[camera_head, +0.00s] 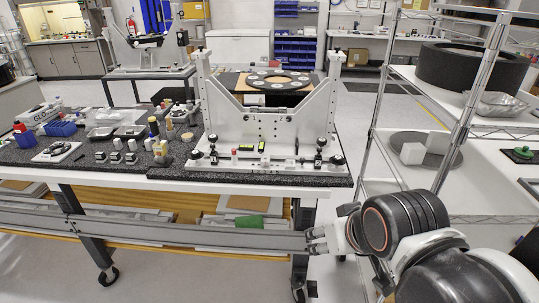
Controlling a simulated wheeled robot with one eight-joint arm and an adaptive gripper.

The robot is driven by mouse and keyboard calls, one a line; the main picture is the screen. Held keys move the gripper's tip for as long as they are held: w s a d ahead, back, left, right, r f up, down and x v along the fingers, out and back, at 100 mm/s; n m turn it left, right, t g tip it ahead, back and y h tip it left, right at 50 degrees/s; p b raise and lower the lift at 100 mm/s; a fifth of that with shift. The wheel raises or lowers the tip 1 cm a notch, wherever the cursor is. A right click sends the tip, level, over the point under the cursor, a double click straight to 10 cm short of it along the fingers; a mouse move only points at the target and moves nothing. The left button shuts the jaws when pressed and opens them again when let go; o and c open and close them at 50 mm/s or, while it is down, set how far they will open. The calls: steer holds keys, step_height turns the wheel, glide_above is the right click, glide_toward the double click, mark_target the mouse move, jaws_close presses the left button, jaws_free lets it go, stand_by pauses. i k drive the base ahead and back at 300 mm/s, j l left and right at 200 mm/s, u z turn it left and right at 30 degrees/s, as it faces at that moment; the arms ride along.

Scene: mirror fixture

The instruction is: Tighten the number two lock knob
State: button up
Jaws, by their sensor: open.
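The mirror fixture (265,128) is a white metal frame with two uprights, standing on a speckled dark table. My gripper (316,240) is open, in front of and below the table's right front edge, well apart from the fixture. Its fingers point left and hold nothing visible.
A wire shelf rack (455,185) with a black ring (470,66) stands close at the right. Bare floor shows between table and rack.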

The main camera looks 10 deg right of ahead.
mark_target(337, 160)
steer(key=i+j, duration=0.15)
steer(key=i, duration=0.4)
steer(key=i+j, duration=0.15)
steer(key=i, duration=0.35)
steer(key=j, duration=0.15)
